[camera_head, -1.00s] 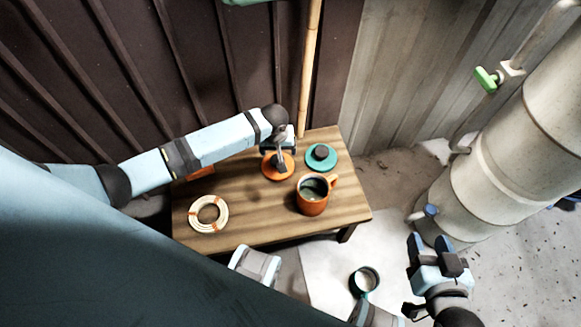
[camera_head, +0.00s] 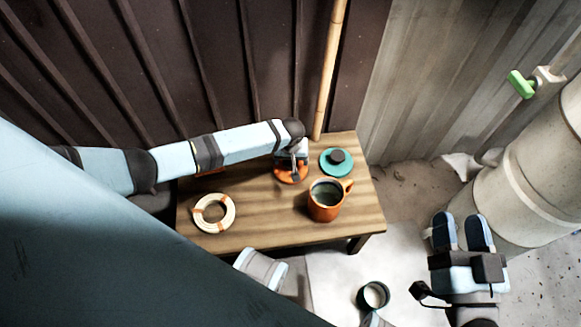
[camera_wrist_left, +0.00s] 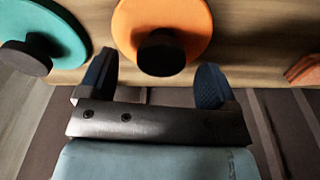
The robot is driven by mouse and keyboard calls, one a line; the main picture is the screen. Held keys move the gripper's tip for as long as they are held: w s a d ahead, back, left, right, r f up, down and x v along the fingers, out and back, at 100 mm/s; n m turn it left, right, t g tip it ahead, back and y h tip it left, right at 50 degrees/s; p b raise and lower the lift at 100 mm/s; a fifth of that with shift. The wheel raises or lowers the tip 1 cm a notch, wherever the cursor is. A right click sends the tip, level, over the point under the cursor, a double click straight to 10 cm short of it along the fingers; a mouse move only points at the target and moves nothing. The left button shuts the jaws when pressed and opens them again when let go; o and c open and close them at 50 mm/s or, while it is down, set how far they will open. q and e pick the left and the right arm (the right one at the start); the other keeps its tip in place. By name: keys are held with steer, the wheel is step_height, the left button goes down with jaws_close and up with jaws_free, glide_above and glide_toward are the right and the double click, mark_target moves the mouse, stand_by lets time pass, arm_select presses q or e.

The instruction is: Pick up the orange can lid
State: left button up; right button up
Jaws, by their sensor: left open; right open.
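The orange can lid (camera_head: 289,178) lies on the wooden table, partly hidden under my left gripper (camera_head: 292,161). In the left wrist view the lid (camera_wrist_left: 190,20) is a round orange disc with a dark knob (camera_wrist_left: 162,53). My left gripper (camera_wrist_left: 157,73) is open, its blue fingertips on either side of the knob with gaps visible. I cannot tell whether it touches the lid. My right gripper (camera_head: 463,231) is open and empty at the lower right, away from the table.
A teal lid with a dark knob (camera_head: 337,161) lies right of the orange lid; it also shows in the left wrist view (camera_wrist_left: 62,30). An orange mug (camera_head: 325,207) and a cream coil (camera_head: 213,213) stand on the table (camera_head: 265,215). A bamboo pole (camera_head: 329,70) rises behind.

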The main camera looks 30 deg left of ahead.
mark_target(290, 162)
arm_select(q)
steer(key=f, duration=0.1)
steer(key=f+b, duration=0.1)
steer(key=f, duration=0.1)
steer(key=shift+w+a+f, duration=0.2)
steer(key=shift+w+a, duration=0.1)
arm_select(e)
steer(key=shift+s+a+r+t+y, duration=0.15)
steer(key=shift+a+r+t+y, duration=0.3)
steer(key=shift+r, duration=0.2)
arm_select(q)
steer(key=c, duration=1)
arm_select(e)
steer(key=shift+d, duration=0.1)
arm_select(q)
steer(key=shift+r, duration=0.2)
